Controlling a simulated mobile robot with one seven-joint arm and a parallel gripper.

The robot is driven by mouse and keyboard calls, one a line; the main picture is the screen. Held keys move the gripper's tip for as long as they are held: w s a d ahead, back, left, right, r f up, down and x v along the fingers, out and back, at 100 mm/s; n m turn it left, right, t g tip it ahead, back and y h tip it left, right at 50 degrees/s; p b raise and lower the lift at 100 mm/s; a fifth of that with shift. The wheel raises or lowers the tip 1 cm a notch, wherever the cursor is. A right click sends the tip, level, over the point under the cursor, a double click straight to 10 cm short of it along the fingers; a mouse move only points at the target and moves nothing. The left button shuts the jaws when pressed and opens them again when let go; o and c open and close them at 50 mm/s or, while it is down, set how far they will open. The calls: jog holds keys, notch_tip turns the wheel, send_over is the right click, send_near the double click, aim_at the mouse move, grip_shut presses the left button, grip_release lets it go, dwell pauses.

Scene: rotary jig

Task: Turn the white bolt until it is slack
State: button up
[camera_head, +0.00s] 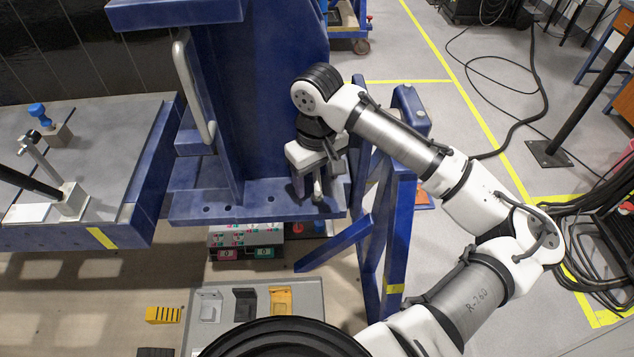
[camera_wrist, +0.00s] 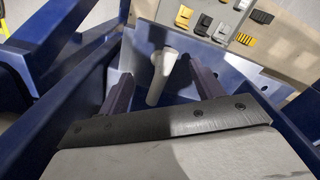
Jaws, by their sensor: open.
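The white bolt (camera_wrist: 162,75) shows in the wrist view as a pale rod with a wider T-shaped top. It stands at the blue metal frame, between the two fingers of my gripper (camera_wrist: 160,74). The fingers are apart, one on each side of the bolt, with visible gaps, so they do not appear to touch it. In the head view my gripper (camera_head: 318,185) points down over the right end of the frame's blue ledge (camera_head: 255,204).
A blue upright (camera_head: 270,95) rises left of my gripper, with a white handle (camera_head: 197,95) beyond it. A blue slanted brace (camera_head: 385,230) stands close on the right. Below lies a grey tray (camera_head: 225,305) with small brackets. A workbench (camera_head: 110,140) is at left.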

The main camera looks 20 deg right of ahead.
aim_at(317, 177)
notch_tip(317, 177, up, 12)
jog(key=b, duration=0.1)
jog(key=shift+f+b, duration=0.2)
jog(key=shift+b, duration=0.15)
